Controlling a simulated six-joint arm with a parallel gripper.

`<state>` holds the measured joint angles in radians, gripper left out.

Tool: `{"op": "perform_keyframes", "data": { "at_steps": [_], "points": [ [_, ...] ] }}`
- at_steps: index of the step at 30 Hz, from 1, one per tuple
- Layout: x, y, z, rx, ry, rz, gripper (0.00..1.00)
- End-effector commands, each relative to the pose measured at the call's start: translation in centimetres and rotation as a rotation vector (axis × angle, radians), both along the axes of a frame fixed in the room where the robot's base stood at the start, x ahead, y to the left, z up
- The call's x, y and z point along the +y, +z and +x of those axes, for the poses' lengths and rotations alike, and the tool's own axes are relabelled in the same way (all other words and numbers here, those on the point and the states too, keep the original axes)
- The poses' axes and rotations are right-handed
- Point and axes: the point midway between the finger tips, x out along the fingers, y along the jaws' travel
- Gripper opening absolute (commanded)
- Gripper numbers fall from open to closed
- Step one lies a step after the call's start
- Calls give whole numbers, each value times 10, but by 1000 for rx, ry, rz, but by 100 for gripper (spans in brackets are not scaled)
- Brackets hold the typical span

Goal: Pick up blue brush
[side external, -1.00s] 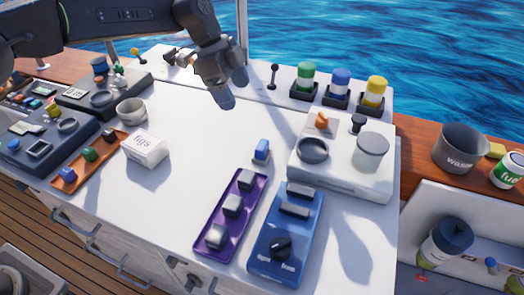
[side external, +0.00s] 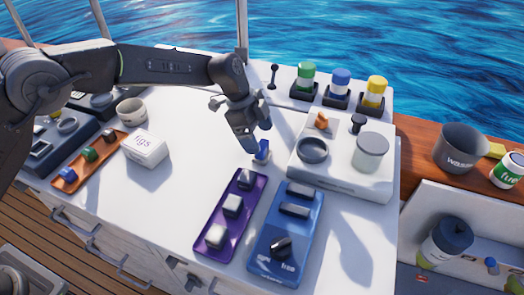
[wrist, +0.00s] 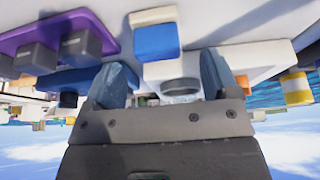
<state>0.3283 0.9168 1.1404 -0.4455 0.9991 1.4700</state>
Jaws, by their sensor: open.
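The blue brush (side external: 261,151) is a small block with a blue body and a pale base. It stands on the white worktop (side external: 190,190), just behind the purple tray. My gripper (side external: 255,146) is right above and behind it, its fingers partly covering the brush in the side view. In the wrist view the blue brush (wrist: 156,40) shows ahead of the fingers, roughly between their lines, with its pale part (wrist: 153,16) beyond the blue. My gripper (wrist: 170,75) is open there, with nothing between its fingertips. I cannot tell whether a finger touches the brush.
The purple tray (side external: 212,254) with several grey blocks lies in front of the brush. A blue panel (side external: 268,258) is beside it. A white raised unit (side external: 345,178) with a dark ring and jar stands close on the right. The worktop left of the brush is clear.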

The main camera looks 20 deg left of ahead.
Motion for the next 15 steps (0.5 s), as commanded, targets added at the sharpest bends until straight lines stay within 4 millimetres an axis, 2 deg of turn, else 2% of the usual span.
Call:
{"op": "perform_keyframes", "data": {
  "at_steps": [3, 6, 15],
  "points": [
    [-6, -19, -3, 2, -2, 1, 81],
    [-10, -27, -3, 1, -4, 0, 81],
    [-12, -30, -2, -1, -2, -1, 80]
  ]
}}
